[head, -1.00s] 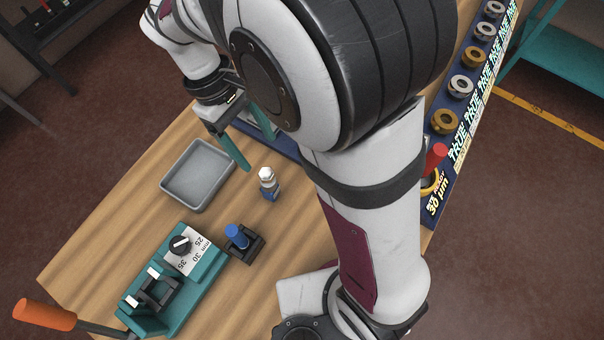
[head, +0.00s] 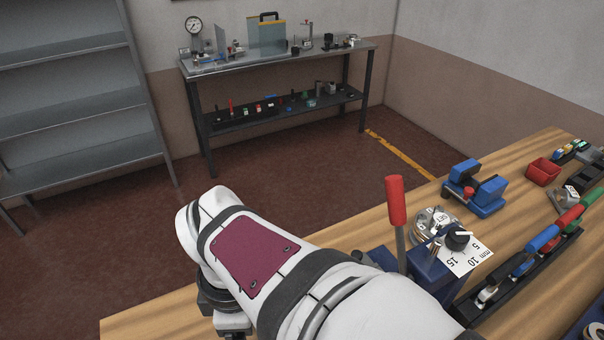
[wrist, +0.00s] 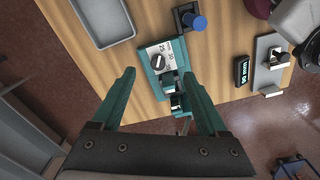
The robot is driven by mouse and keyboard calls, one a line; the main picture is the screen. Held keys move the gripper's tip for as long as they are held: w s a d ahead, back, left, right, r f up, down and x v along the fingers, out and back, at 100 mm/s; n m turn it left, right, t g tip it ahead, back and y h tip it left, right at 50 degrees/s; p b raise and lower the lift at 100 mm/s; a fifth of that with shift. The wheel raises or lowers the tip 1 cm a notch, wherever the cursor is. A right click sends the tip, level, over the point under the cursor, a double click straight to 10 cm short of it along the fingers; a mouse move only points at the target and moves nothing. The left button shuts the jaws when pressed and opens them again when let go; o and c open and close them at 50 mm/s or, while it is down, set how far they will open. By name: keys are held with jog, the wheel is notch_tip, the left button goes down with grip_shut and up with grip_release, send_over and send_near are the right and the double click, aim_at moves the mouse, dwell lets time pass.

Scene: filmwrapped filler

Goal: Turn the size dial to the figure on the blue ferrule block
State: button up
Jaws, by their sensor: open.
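In the head view, another black dial (head: 457,238) with a white pointer stands by a plate marked 5, 10, 15 mm, beside a blue body with a red-handled lever (head: 396,200). A blue slotted block (head: 476,188) stands behind it; no figure is readable on it. I cannot tell which is the ferrule block.
In the wrist view are a grey tray (wrist: 131,38), a blue cylinder (wrist: 198,22) on a dark base and a small dark display (wrist: 242,72). In the head view, a rack of coloured-handled tools (head: 527,262) and a red bin (head: 543,172) occupy the bench.

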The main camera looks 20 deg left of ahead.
jog(key=s+a+f+n, duration=0.1)
jog(key=s+a+n, duration=0.1)
jog(key=a+n, duration=0.2)
jog(key=f, duration=1.5)
jog(key=shift+w+a+f, duration=0.25)
jog(key=shift+f, duration=0.05)
jog(key=shift+c, duration=0.2)
grip_shut()
